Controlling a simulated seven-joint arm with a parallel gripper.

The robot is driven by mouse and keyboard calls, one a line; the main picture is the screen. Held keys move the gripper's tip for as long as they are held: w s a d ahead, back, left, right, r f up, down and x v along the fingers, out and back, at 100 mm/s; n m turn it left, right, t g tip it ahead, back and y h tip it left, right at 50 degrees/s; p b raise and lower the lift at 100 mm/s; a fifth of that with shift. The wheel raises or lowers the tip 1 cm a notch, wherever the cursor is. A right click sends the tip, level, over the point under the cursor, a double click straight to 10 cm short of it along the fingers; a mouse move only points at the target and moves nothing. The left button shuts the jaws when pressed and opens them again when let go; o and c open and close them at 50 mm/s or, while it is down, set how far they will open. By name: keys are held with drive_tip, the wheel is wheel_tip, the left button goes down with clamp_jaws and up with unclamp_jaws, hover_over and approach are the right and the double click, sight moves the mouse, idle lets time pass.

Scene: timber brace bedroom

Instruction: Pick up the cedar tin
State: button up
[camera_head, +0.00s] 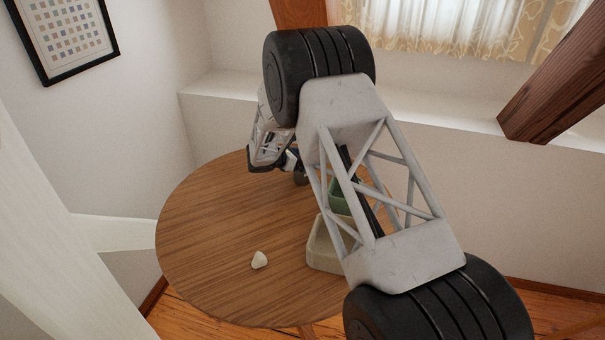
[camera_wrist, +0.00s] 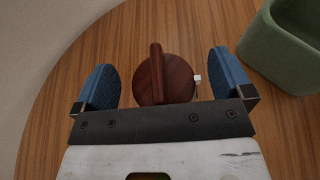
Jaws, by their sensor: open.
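A round red-brown wooden thing with a raised bar across its top (camera_wrist: 178,80), which I take to be the cedar tin, stands on the wooden table in the wrist view. A small white tag hangs at its right side. My gripper (camera_wrist: 161,62) is open, with one blue finger pad left of the tin and one right. Gaps show on both sides, and the dark gripper bar borders its near edge. How high the fingers are above the table is hard to tell. In the head view, my arm hides most of the tin.
A green open container (camera_wrist: 281,52) stands close to the right finger; it also shows behind my arm in the head view (camera_head: 338,200). A beige box (camera_head: 322,251) and a small white lump (camera_head: 259,260) are on the round table (camera_head: 205,225). The table's left part is clear.

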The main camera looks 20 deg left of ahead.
drive_tip(key=shift+c, duration=0.2)
drive_tip(key=c, duration=1.3)
drive_tip(key=shift+r, duration=0.1)
drive_tip(key=shift+r, duration=4.95)
